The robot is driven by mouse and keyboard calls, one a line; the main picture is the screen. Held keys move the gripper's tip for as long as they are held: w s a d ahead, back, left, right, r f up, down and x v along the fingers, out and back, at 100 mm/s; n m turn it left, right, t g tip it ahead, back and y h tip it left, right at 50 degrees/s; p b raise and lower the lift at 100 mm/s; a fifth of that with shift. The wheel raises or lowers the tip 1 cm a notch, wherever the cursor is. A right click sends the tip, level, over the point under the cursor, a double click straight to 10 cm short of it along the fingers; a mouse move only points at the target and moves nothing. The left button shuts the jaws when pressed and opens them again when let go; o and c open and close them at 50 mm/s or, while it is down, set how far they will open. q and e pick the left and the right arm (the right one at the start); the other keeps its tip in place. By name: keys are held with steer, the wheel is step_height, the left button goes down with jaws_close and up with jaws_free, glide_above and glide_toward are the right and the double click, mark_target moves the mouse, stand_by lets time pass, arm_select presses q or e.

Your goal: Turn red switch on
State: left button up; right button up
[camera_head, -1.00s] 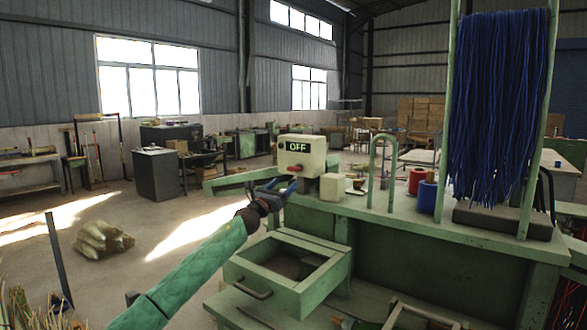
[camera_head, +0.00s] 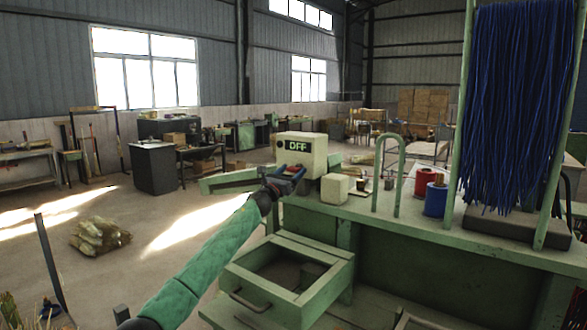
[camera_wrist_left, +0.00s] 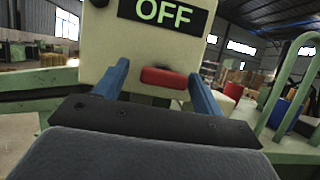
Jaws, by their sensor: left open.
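The red switch (camera_wrist_left: 164,78) is on the front of a cream control box (camera_head: 312,154), below a dark label with green letters reading OFF (camera_wrist_left: 168,14). In the left wrist view the switch sits between the two blue fingers of my left gripper (camera_wrist_left: 160,85), which is open. The fingers stand on either side of the switch, apart from it. In the head view my left gripper (camera_head: 287,176) is in front of the box and hides most of the switch. My right gripper is not in view.
The box stands on a green workbench (camera_head: 440,232) with an open drawer (camera_head: 270,290) below. A small cream block (camera_head: 335,188), a green hoop (camera_head: 392,165), red (camera_head: 427,180) and blue (camera_head: 436,200) spools, and hanging blue strands (camera_head: 515,110) are to the right.

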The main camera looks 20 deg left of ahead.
arm_select(q)
steer(key=shift+w+d+r, duration=0.2)
steer(key=shift+d+r, duration=0.1)
steer(key=shift+r, duration=0.2)
steer(key=shift+w, duration=0.2)
steer(key=shift+w+f, duration=0.1)
steer(key=shift+f, duration=0.05)
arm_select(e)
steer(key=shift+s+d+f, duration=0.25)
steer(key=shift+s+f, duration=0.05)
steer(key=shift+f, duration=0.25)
arm_select(q)
steer(key=c, duration=1)
